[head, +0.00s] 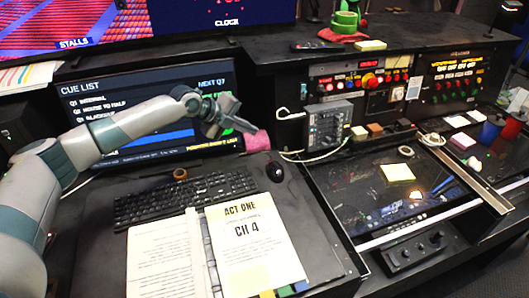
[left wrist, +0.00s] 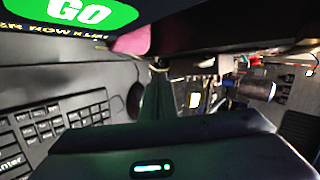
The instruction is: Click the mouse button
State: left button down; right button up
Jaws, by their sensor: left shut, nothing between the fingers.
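The black mouse (head: 275,172) lies on the dark desk to the right of the keyboard (head: 185,197). My left gripper (head: 252,130) is shut and empty, in front of the right part of the cue monitor (head: 85,95). It is above and a little left of the mouse, apart from it, close to a pink block (head: 257,142). In the left wrist view the shut fingers (left wrist: 160,70) point away beside the pink block (left wrist: 132,40). A dark shape left of the fingers there may be the mouse, but I cannot tell. My right gripper is not in view.
An open script binder (head: 245,240) lies in front of the keyboard and mouse. A small grey keypad box (head: 330,125) with a white cable stands behind right. A dark touch panel (head: 385,190) lies to the right. The desk around the mouse is mostly clear.

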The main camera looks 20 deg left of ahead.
aim_at(270, 161)
pick_arm(q)
jog(key=shift+r, duration=0.15)
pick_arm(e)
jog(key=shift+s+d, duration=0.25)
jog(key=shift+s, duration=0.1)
pick_arm(q)
jog(key=d+f, duration=0.1)
jog(key=f, duration=0.1)
jog(key=d+f+b, duration=0.1)
jog(key=s+d+f, duration=0.1)
jog(key=f, duration=0.1)
jog(key=shift+s+d+f+b, duration=0.1)
jog(key=shift+d+f+b, duration=0.05)
jog(key=shift+f+b, duration=0.2)
jog(key=shift+s+d+f, duration=0.2)
jog(key=shift+d+f, duration=0.35)
jog(key=shift+f, duration=0.1)
jog(key=shift+f+b, duration=0.15)
jog(key=shift+b, duration=0.15)
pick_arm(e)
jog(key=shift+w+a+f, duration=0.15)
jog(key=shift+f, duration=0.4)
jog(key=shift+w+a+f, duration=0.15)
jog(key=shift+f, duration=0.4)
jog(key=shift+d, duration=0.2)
